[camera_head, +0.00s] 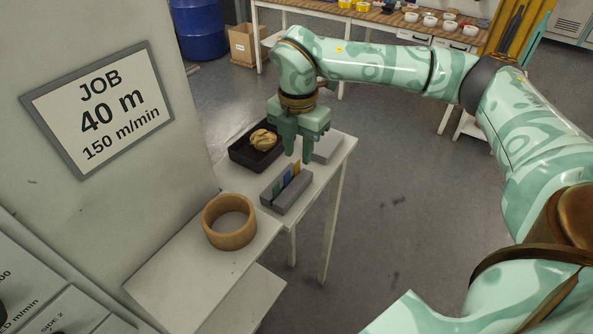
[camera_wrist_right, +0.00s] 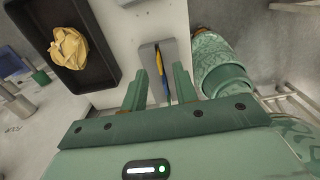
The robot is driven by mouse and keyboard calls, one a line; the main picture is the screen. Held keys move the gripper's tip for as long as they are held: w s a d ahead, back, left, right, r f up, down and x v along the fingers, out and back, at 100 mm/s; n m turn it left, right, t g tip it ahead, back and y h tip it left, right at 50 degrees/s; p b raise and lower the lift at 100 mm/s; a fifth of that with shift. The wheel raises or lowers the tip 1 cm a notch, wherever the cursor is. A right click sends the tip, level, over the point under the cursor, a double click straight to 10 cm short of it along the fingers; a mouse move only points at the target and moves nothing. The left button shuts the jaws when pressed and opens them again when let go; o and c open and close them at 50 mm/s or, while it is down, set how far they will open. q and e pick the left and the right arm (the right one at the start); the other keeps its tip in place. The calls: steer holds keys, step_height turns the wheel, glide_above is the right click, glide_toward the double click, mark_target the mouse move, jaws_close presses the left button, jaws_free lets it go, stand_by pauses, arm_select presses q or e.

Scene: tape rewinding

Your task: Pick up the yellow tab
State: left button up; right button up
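The yellow tab (camera_head: 297,167) stands upright at the far end of a grey slotted holder (camera_head: 292,198), in a row with a blue tab (camera_head: 287,177) and a green tab (camera_head: 276,188). My right gripper (camera_head: 298,157) is open and empty, pointing down just above the far end of the holder. In the right wrist view the yellow tab (camera_wrist_right: 159,58) shows in the holder's slot, between the open fingers (camera_wrist_right: 160,78) and apart from both. The blue tab (camera_wrist_right: 165,88) lies lower in that view. My left gripper is not in view.
A black tray (camera_head: 240,153) with a crumpled tan lump (camera_head: 264,139) stands left of the holder. A grey block (camera_head: 327,148) lies behind it to the right. A brown ring (camera_head: 229,221) sits on the nearer white shelf. The table's right edge is close to the holder.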

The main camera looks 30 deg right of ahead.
mark_target(297, 162)
step_height(297, 162, down, 4)
steer(key=shift+a+r+b, duration=0.1)
steer(key=shift+r+b, duration=0.05)
steer(key=shift+b, duration=0.2)
steer(key=shift+r, duration=0.1)
jaws_close()
steer(key=shift+r, duration=0.4)
step_height(297, 162, up, 3)
steer(key=shift+f+p, duration=0.15)
steer(key=shift+p, duration=0.45)
steer(key=s+a+r+p, duration=0.1)
steer(key=s+a+r, duration=0.7)
steer(key=s, duration=0.3)
steer(key=shift+a+r+p, duration=0.25)
steer(key=shift+r+p, duration=0.15)
steer(key=shift+r, duration=0.35)
